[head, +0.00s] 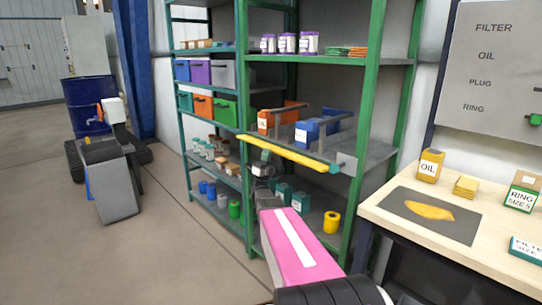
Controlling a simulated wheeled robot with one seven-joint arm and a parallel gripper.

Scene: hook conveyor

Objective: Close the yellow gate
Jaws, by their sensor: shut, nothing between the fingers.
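The yellow gate (285,152) is a long yellow bar at the middle level of the green shelf rack. It slopes down to the right in the picture and has a teal tip near a grey bracket plate (346,164). It runs in front of the orange and blue containers; whether its ends touch the posts I cannot tell. My gripper (262,168) is small and dark in the picture, just below the left part of the bar. It is shut and empty. Whether it touches the bar I cannot tell. My pink arm link hides part of the lower shelf.
The green rack (370,100) holds bins, jars and bottles. A blue drum (88,95) and a grey cart-like unit (108,185) stand left. The floor at front left is clear.

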